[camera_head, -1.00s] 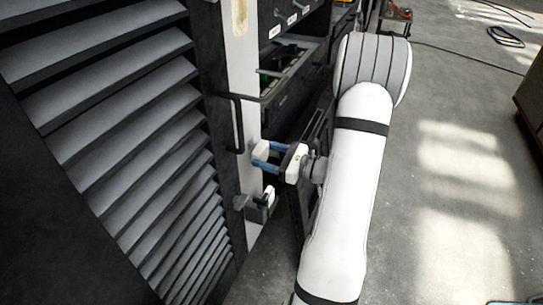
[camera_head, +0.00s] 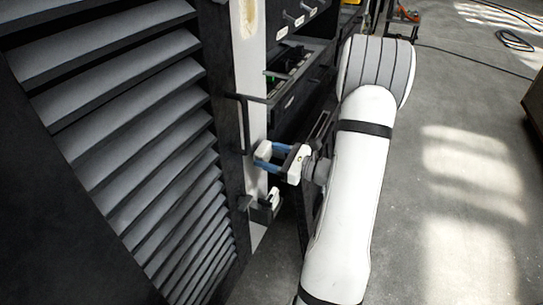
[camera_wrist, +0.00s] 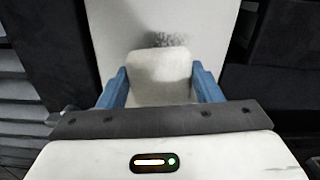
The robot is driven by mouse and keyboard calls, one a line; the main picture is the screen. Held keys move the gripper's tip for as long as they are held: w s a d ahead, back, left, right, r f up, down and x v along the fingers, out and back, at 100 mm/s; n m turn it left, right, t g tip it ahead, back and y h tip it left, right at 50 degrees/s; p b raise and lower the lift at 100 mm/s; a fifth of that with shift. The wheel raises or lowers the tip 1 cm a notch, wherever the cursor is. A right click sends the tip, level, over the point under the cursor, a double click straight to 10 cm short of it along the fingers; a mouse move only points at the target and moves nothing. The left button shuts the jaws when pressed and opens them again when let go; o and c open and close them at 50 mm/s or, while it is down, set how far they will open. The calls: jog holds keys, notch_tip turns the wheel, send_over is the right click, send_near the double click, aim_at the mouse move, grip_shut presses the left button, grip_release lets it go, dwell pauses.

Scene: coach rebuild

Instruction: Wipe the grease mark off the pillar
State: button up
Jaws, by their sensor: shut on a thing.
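The pillar (camera_head: 251,95) is a pale upright strip beside the louvred panel. In the wrist view the pillar (camera_wrist: 217,30) fills the middle, with a dark grey speckled grease mark (camera_wrist: 168,40) on it. My gripper (camera_head: 266,158) is shut on a whitish pad (camera_wrist: 158,72), held between its two blue fingers. I cannot tell whether the pad touches the pillar.
A dark bracket (camera_head: 263,214) with a pale piece in it sits low on the pillar, below my gripper. A dark bar handle (camera_head: 243,125) stands left of the pad. Open dark drawers (camera_head: 290,75) are behind.

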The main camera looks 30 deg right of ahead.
aim_at(254, 140)
jog(key=shift+w+a, duration=0.4)
jog(key=shift+w, duration=0.05)
jog(key=shift+r, duration=0.1)
jog(key=shift+s+r+p, duration=0.1)
jog(key=shift+r+p, duration=1.45)
jog(key=shift+r, duration=0.45)
jog(key=shift+a+f+b, duration=0.1)
jog(key=shift+f+b, duration=1.6)
jog(key=shift+f, duration=0.45)
jog(key=shift+v, duration=2.85)
